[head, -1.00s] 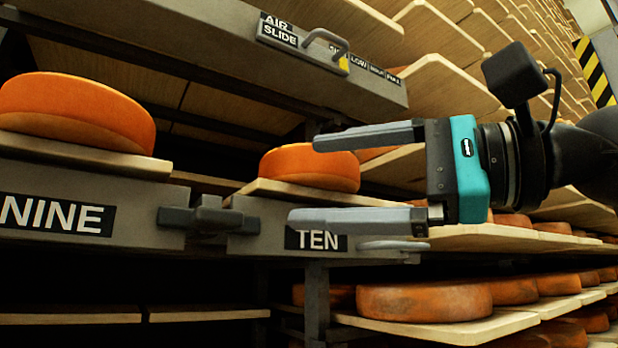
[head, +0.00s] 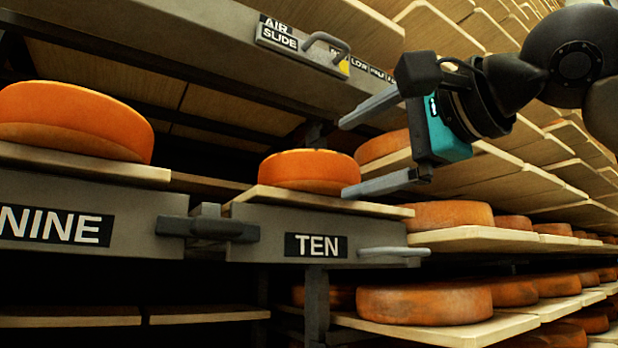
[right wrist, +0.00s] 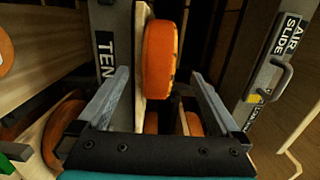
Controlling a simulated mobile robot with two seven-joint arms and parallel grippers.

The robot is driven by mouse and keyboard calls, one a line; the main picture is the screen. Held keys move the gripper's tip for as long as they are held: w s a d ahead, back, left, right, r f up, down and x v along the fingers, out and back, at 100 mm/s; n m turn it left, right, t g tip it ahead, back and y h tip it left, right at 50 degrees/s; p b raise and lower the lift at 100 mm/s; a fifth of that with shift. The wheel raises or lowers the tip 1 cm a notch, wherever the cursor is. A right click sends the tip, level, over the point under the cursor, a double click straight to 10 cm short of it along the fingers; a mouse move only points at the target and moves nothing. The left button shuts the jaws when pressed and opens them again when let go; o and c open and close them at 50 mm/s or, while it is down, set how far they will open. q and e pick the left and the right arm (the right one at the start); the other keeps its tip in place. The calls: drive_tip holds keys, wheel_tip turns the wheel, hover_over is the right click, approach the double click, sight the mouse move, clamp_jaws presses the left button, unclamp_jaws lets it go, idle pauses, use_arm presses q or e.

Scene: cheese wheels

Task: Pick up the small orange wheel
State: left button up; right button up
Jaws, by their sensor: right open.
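The small orange wheel (head: 309,171) lies flat on the wooden board (head: 372,207) above the label TEN in the head view. In the right wrist view the small orange wheel (right wrist: 159,58) appears on edge, ahead and between the finger lines. My right gripper (head: 352,157) is open and empty, just right of the wheel, with its fingers pointing left toward it. The lower fingertip appears close to the wheel's right side; I cannot tell whether they touch. The right gripper's two fingers (right wrist: 162,82) also show in the right wrist view. My left gripper is not in view.
A larger orange wheel (head: 75,119) sits on the board above NINE. The AIR SLIDE beam with a handle (head: 327,42) hangs above. A grey latch (head: 207,226) and the TEN handle (head: 394,252) jut out. More wheels (head: 424,303) fill shelves at right.

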sight(332, 162)
drive_tip(key=shift+p+x, duration=0.7)
drive_tip(key=shift+x, duration=2.4)
drive_tip(key=shift+d+f, duration=0.1)
drive_tip(key=shift+d, duration=0.05)
drive_tip(key=shift+c, duration=0.4)
clamp_jaws()
drive_tip(key=shift+r, duration=0.3)
